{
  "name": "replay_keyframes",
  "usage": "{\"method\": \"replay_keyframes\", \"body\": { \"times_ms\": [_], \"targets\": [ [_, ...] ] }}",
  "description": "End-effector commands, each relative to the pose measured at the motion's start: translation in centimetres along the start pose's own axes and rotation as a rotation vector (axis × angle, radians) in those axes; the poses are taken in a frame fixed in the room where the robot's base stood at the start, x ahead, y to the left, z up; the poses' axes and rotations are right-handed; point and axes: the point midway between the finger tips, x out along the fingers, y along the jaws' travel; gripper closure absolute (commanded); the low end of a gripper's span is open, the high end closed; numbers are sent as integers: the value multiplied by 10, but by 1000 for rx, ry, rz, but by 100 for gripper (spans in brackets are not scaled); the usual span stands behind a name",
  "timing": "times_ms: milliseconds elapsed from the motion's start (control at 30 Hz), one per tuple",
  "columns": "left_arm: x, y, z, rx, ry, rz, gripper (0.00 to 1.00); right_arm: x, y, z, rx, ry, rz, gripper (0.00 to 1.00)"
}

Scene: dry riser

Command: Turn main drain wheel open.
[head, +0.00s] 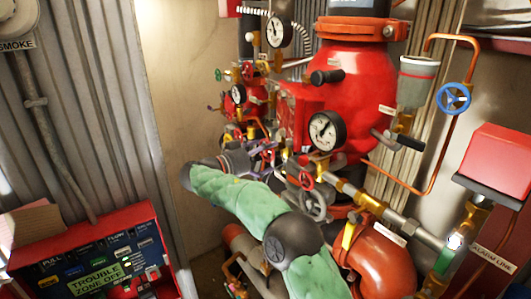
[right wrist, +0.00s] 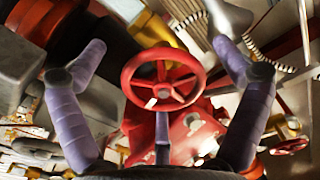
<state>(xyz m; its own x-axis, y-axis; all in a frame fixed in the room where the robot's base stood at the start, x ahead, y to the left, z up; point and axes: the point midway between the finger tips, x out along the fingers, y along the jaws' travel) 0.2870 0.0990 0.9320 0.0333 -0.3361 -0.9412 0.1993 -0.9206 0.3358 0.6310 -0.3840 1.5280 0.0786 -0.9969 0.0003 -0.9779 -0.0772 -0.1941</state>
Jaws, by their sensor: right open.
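In the right wrist view a red spoked handwheel (right wrist: 163,89) faces the camera, with a red valve body behind it. My right gripper (right wrist: 232,45) is open. Its purple fingers stand to the left and right of the wheel, with visible gaps and no clear contact. In the head view my right gripper (head: 274,152) reaches into the crowded pipework from the left, partly hidden by my green-sleeved arm. I cannot tell which wheel is the main drain's. My left gripper is not in view.
A large red valve body (head: 360,85) with a pressure gauge (head: 327,131) stands behind. A blue handwheel (head: 453,98), a red alarm box (head: 497,160) and copper pipes crowd the right. A red panel (head: 95,255) stands lower left. Bare wall (head: 180,70) lies left of the pipework.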

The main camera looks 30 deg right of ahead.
Motion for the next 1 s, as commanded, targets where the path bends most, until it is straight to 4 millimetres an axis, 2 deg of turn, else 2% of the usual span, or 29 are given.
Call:
{"method": "replay_keyframes", "body": {
  "times_ms": [33,200,667,1000],
  "targets": [
    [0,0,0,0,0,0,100,0,0,0,0,0,0,10],
    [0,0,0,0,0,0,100,0,0,0,0,-1,0,56],
    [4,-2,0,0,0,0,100,-1,1,6,-62,-5,-1,56],
    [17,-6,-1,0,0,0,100,-2,2,9,-312,-5,-2,56]
  ]
}}
